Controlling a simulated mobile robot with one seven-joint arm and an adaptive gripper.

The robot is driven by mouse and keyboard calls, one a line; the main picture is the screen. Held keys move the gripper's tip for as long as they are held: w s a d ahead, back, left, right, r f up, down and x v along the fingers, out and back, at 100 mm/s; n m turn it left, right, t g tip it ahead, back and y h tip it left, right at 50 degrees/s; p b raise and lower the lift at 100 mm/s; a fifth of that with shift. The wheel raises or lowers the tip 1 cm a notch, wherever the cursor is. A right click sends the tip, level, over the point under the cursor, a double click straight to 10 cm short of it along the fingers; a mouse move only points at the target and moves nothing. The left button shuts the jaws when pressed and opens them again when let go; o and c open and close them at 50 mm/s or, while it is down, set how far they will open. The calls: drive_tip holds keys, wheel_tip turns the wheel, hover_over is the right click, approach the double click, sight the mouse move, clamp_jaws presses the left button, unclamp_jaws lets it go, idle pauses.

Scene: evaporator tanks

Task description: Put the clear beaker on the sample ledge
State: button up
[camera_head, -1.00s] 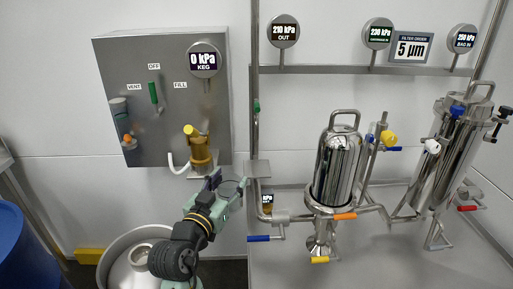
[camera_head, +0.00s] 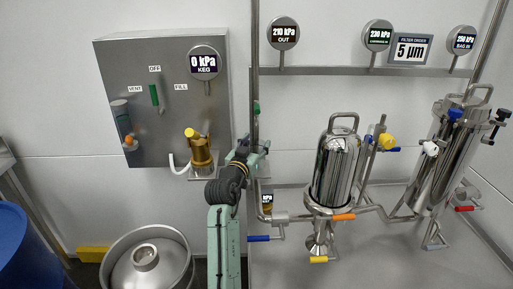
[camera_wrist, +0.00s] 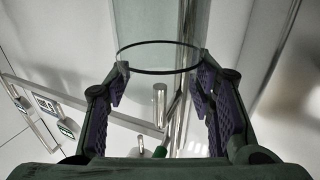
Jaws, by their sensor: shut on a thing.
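My gripper (camera_head: 244,150) is shut on the clear beaker (camera_wrist: 160,72), whose dark round rim shows between the two padded fingers in the wrist view. In the head view the arm hides most of the beaker, and its glass is hard to make out.
The vertical pipe (camera_head: 254,60) is close by. A steel filter housing (camera_head: 338,170) stands to the right. A keg (camera_head: 145,258) stands below left.

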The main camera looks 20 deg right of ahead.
drive_tip(key=shift+w+d+f+b, duration=0.3)
drive_tip(key=shift+w+d+f, duration=0.1)
drive_tip(key=shift+w+f, duration=0.05)
drive_tip(key=shift+a+f, duration=0.1)
drive_tip(key=shift+f, duration=0.2)
drive_tip(key=shift+f+b, duration=0.25)
drive_tip(key=shift+b, duration=0.1)
drive_tip(key=o, duration=1.3)
drive_tip(key=shift+r, duration=0.1)
drive_tip(key=shift+r+p, duration=0.2)
drive_tip(key=shift+p, duration=0.1)
drive_tip(key=shift+s+a+f, duration=0.15)
drive_tip(key=shift+s+a, duration=0.1)
drive_tip(key=shift+s, duration=0.05)
drive_tip(key=b+v, duration=0.2)
drive_tip(key=v, duration=0.9)
drive_tip(key=shift+s, duration=0.25)
